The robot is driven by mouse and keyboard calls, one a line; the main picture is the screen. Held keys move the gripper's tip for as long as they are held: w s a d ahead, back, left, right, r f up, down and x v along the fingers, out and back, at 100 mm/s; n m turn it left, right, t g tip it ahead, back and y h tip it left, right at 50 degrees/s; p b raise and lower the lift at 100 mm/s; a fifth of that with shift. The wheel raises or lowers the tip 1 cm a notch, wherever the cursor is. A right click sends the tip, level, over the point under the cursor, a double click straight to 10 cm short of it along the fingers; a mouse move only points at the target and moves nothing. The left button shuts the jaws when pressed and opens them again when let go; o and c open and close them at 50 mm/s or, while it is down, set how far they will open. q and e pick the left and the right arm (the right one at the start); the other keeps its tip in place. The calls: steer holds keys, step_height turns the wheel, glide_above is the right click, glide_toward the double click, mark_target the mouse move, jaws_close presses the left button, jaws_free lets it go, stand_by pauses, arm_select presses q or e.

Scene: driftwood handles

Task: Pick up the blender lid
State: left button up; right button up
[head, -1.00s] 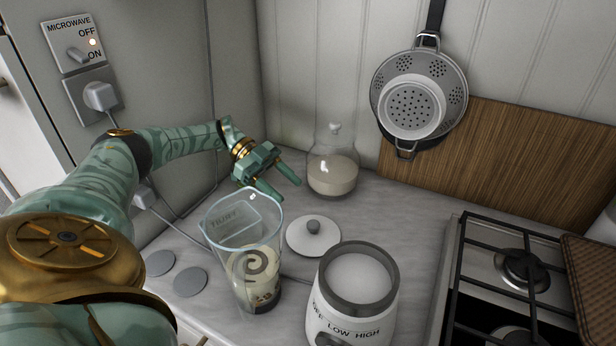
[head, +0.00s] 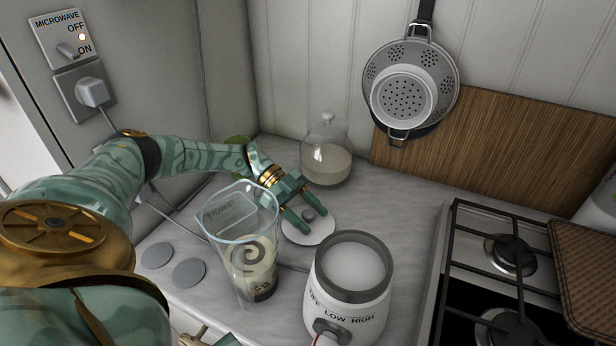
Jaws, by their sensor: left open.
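The blender lid (head: 318,232) is a pale round disc with a dark grey knob (head: 308,214) on top. It lies flat on the counter behind the blender base (head: 350,300). My left gripper (head: 309,222) is open and points down at the lid, with its fingers around or just over the knob; I cannot tell whether they touch it. The fingers cover part of the lid's left side.
The clear blender jug (head: 240,228) with some contents stands just left of the lid, close to my left gripper. A glass bottle (head: 326,160) of pale contents stands behind. The gas hob (head: 500,260) is at right. Two grey discs (head: 188,273) lie at left.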

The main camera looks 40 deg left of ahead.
arm_select(q)
steer(key=c, duration=1)
